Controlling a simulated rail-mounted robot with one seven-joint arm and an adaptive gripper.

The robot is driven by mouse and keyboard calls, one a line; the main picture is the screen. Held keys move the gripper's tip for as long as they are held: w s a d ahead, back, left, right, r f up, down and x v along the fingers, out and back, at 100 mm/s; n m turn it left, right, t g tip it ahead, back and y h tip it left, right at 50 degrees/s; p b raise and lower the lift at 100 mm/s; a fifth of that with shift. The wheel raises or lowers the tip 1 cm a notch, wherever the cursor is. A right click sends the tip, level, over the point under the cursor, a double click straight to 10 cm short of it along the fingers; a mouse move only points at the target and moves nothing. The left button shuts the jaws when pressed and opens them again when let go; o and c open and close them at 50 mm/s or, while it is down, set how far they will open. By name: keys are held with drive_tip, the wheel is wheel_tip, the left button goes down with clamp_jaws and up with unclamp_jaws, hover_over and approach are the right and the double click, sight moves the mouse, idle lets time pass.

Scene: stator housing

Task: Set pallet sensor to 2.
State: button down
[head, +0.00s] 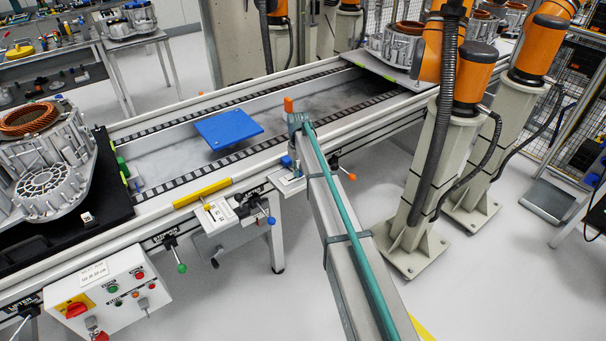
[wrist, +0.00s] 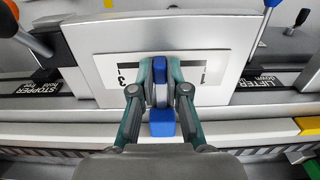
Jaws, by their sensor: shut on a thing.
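The pallet sensor is a pale plate (wrist: 110,40) with a blue and grey slider (wrist: 162,122). Black marks and what looks like a 3 show left of the slider, and another black mark shows on its right. My gripper (wrist: 160,95) has its teal fingers on both sides of the slider, shut on it near the middle of the plate. The fingers hide the scale behind them, so I cannot read the setting.
Levers stand close by: one with an orange knob (wrist: 9,12), one with a blue knob (wrist: 272,3). Labels STOPPER and LIFTER flank the plate. A blue pallet (head: 228,130) lies on the conveyor. A stator housing (head: 45,165) stands at left, a control box (head: 108,295) below it.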

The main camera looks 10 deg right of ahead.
drive_tip(key=shift+d, duration=0.15)
drive_tip(key=shift+a, duration=0.2)
drive_tip(key=c, duration=1.2)
unclamp_jaws()
drive_tip(key=shift+o, duration=0.2)
wheel_tip(320, 180, up, 12)
